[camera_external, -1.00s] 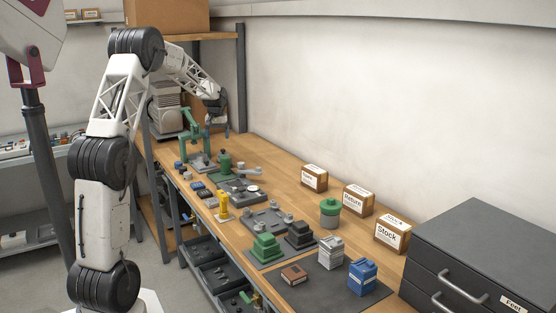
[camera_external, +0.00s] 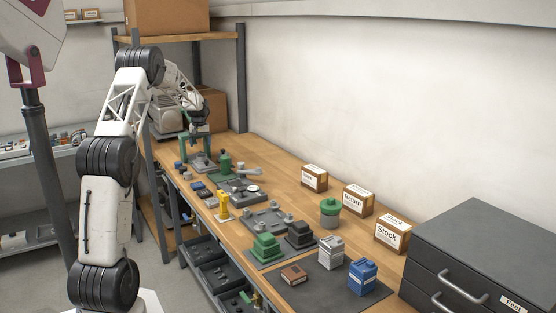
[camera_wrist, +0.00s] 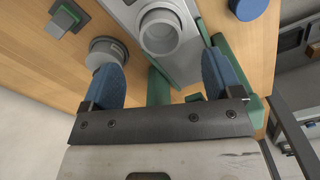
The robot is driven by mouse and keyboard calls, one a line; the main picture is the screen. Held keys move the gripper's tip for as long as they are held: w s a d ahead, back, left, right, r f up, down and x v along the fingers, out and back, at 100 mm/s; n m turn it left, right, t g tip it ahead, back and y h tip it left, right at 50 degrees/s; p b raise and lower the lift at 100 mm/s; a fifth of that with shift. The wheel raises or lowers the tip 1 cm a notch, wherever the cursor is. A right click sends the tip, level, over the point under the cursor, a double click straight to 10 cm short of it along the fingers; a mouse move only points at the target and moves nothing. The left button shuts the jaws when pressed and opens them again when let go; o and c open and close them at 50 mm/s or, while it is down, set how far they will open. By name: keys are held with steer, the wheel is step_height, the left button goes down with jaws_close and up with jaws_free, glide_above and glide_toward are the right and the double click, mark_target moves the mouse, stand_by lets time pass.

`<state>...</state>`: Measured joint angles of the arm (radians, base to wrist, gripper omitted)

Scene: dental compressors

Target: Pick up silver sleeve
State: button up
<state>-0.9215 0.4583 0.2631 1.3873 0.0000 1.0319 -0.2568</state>
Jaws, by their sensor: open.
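My gripper (camera_wrist: 159,68) is open and empty, its two blue fingers set wide apart. In the external view it (camera_external: 199,130) is above the far end of the bench, over the green press. A hollow, light-grey silver sleeve (camera_wrist: 160,32) stands on a grey plate (camera_wrist: 188,68) in the wrist view. It is ahead of the gap between the fingers, and neither finger appears to touch it. The sleeve cannot be made out in the external view.
A round grey part (camera_wrist: 104,48) is close to the left finger. The press's green frame (camera_external: 183,150) stands around the gripper area. A blue round part (camera_wrist: 248,8) and a small green-topped block (camera_wrist: 68,18) lie nearby. Labelled boxes (camera_external: 357,200) stand farther along the bench.

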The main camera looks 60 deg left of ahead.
mark_target(202, 155)
steer(key=shift+f, duration=1.2)
steer(key=shift+d+f, duration=0.1)
steer(key=shift+f, duration=2.5)
steer(key=c, duration=1)
steer(key=shift+c, duration=0.2)
steer(key=shift+r, duration=0.15)
